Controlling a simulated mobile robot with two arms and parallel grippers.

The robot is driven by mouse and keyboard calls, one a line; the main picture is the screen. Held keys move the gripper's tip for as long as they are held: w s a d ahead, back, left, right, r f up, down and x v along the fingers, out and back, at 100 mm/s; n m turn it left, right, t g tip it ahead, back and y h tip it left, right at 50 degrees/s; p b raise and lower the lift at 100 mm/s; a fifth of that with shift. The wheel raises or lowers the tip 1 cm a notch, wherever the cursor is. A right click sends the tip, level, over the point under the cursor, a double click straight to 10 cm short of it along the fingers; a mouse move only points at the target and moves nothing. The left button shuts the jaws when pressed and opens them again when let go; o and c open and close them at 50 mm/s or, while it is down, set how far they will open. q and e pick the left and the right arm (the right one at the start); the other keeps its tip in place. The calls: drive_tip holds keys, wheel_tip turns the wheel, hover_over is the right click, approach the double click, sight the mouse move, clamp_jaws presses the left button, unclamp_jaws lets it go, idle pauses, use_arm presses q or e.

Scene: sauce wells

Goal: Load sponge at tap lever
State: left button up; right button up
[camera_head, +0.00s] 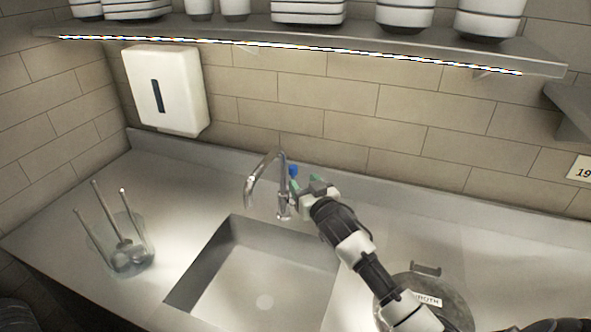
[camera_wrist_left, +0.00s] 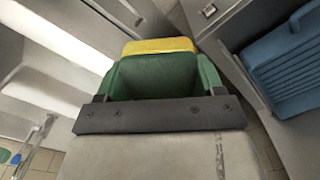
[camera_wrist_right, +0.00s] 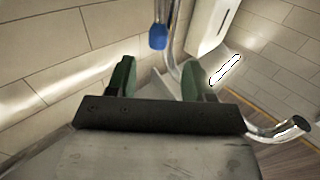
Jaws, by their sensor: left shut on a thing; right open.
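The tap (camera_head: 281,185) stands behind the sink, with a curved metal spout and a blue-tipped lever (camera_head: 293,171). My right gripper (camera_head: 318,183) is just right of the tap. In the right wrist view my right gripper (camera_wrist_right: 155,80) is open, and the blue lever tip (camera_wrist_right: 157,37) shows beyond and between its fingers, apart from them. In the left wrist view my left gripper (camera_wrist_left: 155,80) has its green fingers around a yellow sponge (camera_wrist_left: 158,46), whose top edge shows past them. My left gripper and the sponge are not seen in the head view.
The sink basin (camera_head: 256,285) is empty. A clear holder (camera_head: 130,258) with several metal utensils stands to its left. A round lidded pot (camera_head: 455,300) stands right of the sink under my right arm. A white dispenser (camera_head: 185,90) hangs on the wall below a dish shelf (camera_head: 330,40). A blue ribbed object (camera_wrist_left: 290,65) shows in the left wrist view.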

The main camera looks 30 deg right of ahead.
sight(295, 173)
drive_tip(key=w, duration=0.5)
drive_tip(key=shift+d+f+p, duration=0.2)
drive_tip(key=shift+d+p, duration=0.1)
drive_tip(key=shift+d, duration=0.05)
drive_tip(key=shift+w+a+r, duration=0.1)
drive_tip(key=shift+w+r, duration=0.05)
drive_tip(key=shift+w, duration=0.25)
drive_tip(key=shift+w, duration=0.1)
drive_tip(key=shift+c, duration=0.2)
clamp_jaws()
